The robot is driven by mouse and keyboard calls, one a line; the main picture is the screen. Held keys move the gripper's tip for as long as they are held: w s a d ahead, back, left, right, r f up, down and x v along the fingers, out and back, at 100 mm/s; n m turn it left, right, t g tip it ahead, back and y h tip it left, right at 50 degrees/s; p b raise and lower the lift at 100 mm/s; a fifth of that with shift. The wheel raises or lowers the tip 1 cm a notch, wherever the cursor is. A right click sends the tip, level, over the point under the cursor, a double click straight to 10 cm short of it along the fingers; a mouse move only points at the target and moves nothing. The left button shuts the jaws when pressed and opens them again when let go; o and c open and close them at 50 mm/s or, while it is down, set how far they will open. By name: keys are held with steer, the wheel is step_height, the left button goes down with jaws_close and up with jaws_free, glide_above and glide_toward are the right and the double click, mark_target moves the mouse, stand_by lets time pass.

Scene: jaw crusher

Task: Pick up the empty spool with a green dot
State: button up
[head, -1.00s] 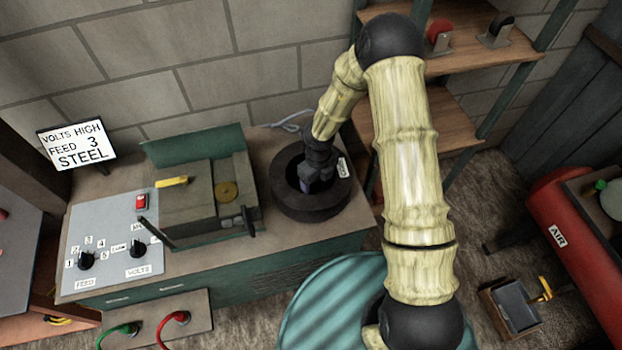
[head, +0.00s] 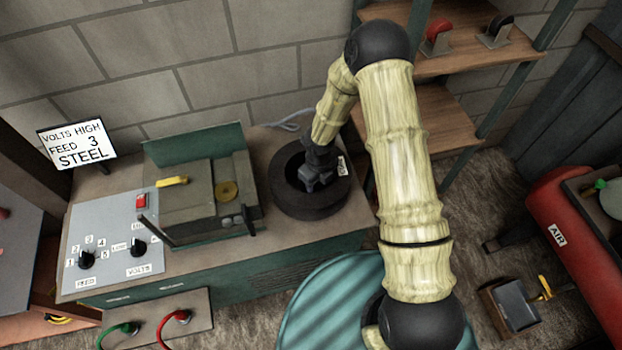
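My gripper (head: 313,183) points down into the open middle of a round black ring-shaped holder (head: 312,208) on the bench. The gripper is dark and small against the black ring. I cannot tell whether its fingers are open or shut, or whether they hold anything. No spool with a green dot can be made out. The inside of the ring is dark and partly hidden by the gripper. A small white label (head: 341,166) is on the right side of the ring.
A machine with an open green lid (head: 195,142) stands left of the ring, beside a control panel (head: 112,245) with knobs. A wooden shelf (head: 465,50) with a red (head: 438,38) and a black roller (head: 497,30) is at upper right. A red air tank (head: 572,240) stands far right.

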jaws_close()
steer(key=shift+w+r, duration=0.1)
steer(key=shift+r, duration=0.55)
step_height(320, 180, up, 17)
steer(key=shift+c, duration=1)
jaws_free()
steer(key=shift+f, duration=0.15)
steer(key=o, duration=1.7)
